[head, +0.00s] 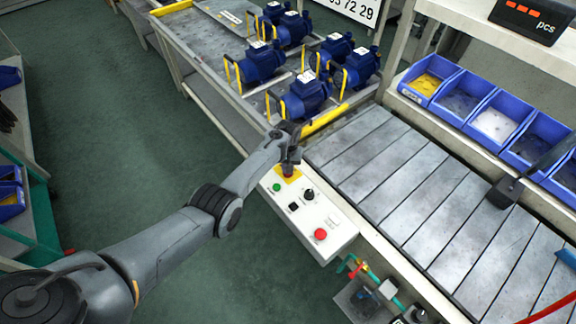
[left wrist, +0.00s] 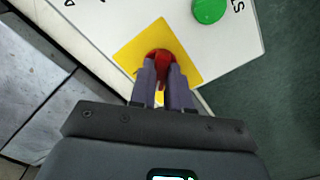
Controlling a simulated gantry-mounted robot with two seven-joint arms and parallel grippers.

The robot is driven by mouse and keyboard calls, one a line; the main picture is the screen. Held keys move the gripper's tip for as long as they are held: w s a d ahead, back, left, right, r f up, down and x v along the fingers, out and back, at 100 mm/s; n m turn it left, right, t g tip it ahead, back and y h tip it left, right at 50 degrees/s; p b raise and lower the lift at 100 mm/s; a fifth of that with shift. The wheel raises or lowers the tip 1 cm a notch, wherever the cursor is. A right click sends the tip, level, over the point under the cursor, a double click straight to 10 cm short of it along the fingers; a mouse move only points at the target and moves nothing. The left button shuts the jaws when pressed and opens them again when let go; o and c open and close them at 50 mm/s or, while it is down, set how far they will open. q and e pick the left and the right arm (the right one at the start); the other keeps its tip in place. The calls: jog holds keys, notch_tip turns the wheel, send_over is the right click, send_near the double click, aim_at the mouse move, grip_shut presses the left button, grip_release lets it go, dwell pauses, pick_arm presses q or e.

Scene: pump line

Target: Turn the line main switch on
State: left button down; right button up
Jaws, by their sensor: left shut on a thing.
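The knob's exact turn angle is hard to tell. My right gripper does not show.
The panel also has a green button (head: 277,187), a black knob (head: 308,194) and a red button (head: 320,234). Blue pumps (head: 306,97) stand on the table behind. Blue bins (head: 493,121) line the shelf at right. The nearby conveyor slats (head: 400,195) are mostly bare.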

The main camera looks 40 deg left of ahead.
pick_arm(q)
jog(key=m, duration=0.3)
jog(key=shift+m, duration=0.4)
jog(key=m, duration=0.4)
jog(key=shift+m, duration=0.4)
jog(key=shift+f, duration=0.1)
jog(key=c, duration=1.1)
grip_release()
